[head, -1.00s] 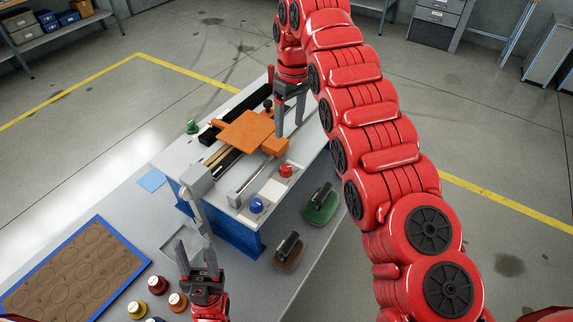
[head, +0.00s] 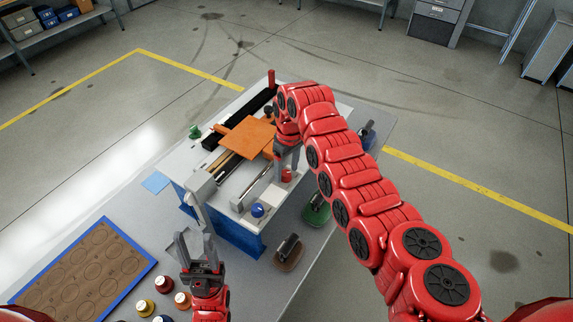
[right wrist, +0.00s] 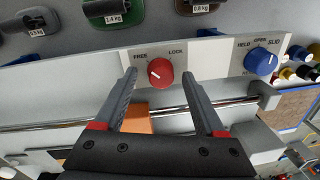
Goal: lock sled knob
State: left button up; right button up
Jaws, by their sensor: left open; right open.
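The red sled knob (right wrist: 160,73) sits on a white plate marked FREE on the left and LOCK on the right. Its white mark appears to point up-left, on the FREE side. In the right wrist view my right gripper (right wrist: 159,76) is open, with one fingertip on each side of the knob and gaps showing. In the head view the knob (head: 287,175) is just below the right gripper (head: 286,170), partly hidden. The orange sled (head: 246,137) lies on its rails behind. My left gripper (head: 191,243) is open and empty at the front.
A blue knob (right wrist: 261,63) marked HELD and OPEN is beside the red one. Dark-handled weights (head: 289,252) stand on the table to the right. Small coloured spools (head: 163,284) and a blue-edged board (head: 85,265) lie front left.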

jog(key=shift+s+f, duration=0.15)
jog(key=shift+f, duration=0.1)
jog(key=shift+c, duration=1)
grip_shut()
